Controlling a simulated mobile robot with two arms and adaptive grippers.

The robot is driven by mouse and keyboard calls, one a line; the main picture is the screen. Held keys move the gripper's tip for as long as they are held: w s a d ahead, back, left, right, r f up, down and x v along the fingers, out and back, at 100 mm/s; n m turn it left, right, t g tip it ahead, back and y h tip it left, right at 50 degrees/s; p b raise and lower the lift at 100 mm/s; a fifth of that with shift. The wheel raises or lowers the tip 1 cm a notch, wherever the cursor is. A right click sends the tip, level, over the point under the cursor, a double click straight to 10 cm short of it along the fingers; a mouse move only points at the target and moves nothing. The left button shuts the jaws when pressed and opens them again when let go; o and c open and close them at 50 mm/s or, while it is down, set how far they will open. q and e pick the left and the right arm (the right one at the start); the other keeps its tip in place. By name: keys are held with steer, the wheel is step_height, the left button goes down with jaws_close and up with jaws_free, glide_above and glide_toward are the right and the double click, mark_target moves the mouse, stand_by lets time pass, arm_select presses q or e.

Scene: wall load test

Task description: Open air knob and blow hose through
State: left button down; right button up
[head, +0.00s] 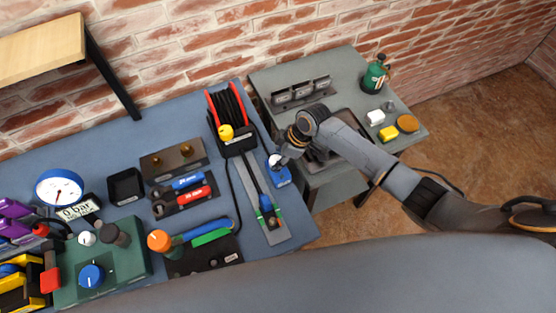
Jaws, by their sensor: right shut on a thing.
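My right gripper (284,156) reaches in from the right and is shut at the small blue block (281,177) at the bench's right edge. A pale round knob (274,160) shows on top of this block, at the fingertips. The knob is partly covered, and its turn position cannot be told. A black hose (229,104) is wound on a red-sided reel behind and left of the gripper. A grey tray (276,236) in front of the reel holds a blue-and-black fitting (267,204). My left gripper is not in view.
A white gauge (59,188), a "0 bar" display (77,210) and a green box with a blue knob (91,276) stand at left. Wrenches (182,194) lie mid-bench. A grey side table (349,62) holds a green canister (375,75) and a dark tray.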

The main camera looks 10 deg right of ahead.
steer(key=n+b, duration=0.1)
steer(key=n+g+b, duration=0.1)
steer(key=n+b, duration=0.1)
steer(key=shift+w+f+n, duration=0.15)
steer(key=shift+f+n, duration=0.1)
steer(key=shift+n, duration=0.15)
steer(key=n+g+b, duration=0.2)
steer(key=n+b, duration=0.2)
steer(key=shift+w+n, duration=0.1)
steer(key=shift+n, duration=0.2)
steer(key=n+g+b, duration=0.1)
steer(key=n+b, duration=0.2)
steer(key=shift+w+h, duration=0.1)
steer(key=shift+h, duration=0.3)
steer(key=shift+a+r+n+g+h+b, duration=0.15)
steer(key=shift+n+g+h+b, duration=0.3)
steer(key=shift+n+b, duration=0.85)
steer(key=shift+n, duration=0.3)
steer(key=o, duration=1.2)
steer(key=shift+r, duration=0.1)
